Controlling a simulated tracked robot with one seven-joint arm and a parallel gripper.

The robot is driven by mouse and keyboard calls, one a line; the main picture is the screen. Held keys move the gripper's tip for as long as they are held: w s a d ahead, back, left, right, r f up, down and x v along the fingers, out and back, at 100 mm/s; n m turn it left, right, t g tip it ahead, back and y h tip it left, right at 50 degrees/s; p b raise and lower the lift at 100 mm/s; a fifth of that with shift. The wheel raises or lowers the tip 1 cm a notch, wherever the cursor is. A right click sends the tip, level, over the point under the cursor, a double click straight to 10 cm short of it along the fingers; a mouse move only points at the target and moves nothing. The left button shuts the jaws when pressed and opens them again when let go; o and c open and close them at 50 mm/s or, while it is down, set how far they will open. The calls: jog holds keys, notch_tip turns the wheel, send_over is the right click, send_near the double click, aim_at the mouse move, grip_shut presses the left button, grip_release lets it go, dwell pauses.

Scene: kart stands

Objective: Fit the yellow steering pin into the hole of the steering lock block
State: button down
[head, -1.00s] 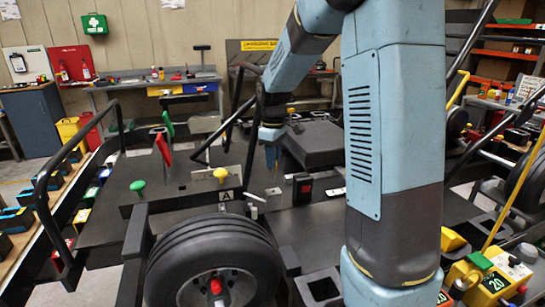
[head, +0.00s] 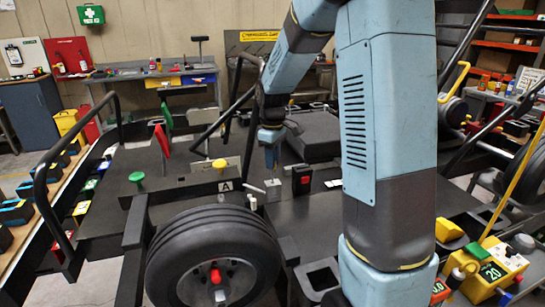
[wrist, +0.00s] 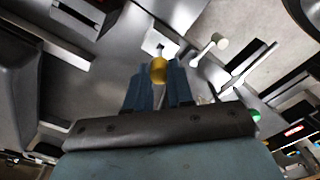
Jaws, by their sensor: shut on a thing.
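My gripper (head: 270,164) points down over the middle of the kart deck. In the wrist view my gripper (wrist: 158,85) has its two blue fingers close together, shut on the yellow steering pin (wrist: 158,70). In the head view the pin is too small to make out. A small grey metal block (head: 272,189), which looks like the steering lock block, stands just below the fingertips.
A pale lever (head: 255,189) sticks out just left of the block. A black box with a red face (head: 302,180) stands close on the right. A yellow knob (head: 219,164) stands above the "A" plate, a green knob (head: 136,178) farther left. A tyre (head: 215,255) is in front.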

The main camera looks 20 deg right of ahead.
aim_at(273, 179)
jog(key=shift+f, duration=2.35)
jog(key=shift+f, duration=0.45)
jog(key=c, duration=0.9)
grip_release()
